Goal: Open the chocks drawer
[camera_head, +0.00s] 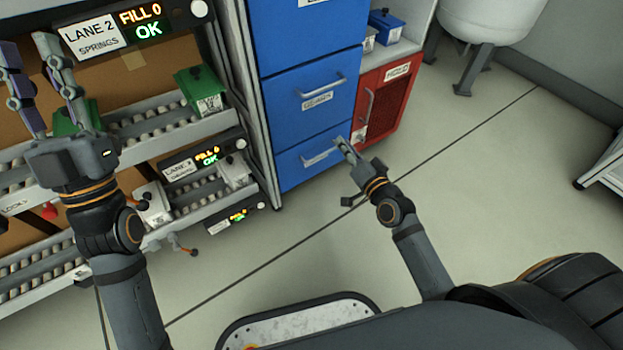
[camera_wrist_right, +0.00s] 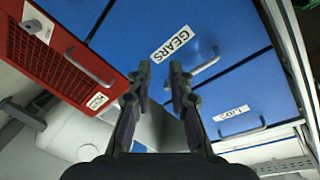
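A blue drawer cabinet (camera_head: 318,68) stands in the middle of the head view. Its middle drawer has a handle (camera_head: 325,84) and a white label below it. The lowest visible drawer (camera_head: 304,168) has its own handle (camera_head: 321,156). Both look shut. I cannot make out a chocks label. The right wrist view shows a blue drawer front labelled GEARS (camera_wrist_right: 172,46) and another labelled apparently LIDS (camera_wrist_right: 234,113). My right gripper (camera_head: 345,143) is open and empty, just in front of the lower drawer; contact cannot be told. My left gripper (camera_head: 42,68) is open before the lane rack.
A lane rack (camera_head: 145,131) with green and grey bins is at the left. A red cabinet (camera_head: 385,100) adjoins the blue one at the right. A white tank (camera_head: 490,18) stands at the back. The floor (camera_head: 470,190) right of my right arm is clear.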

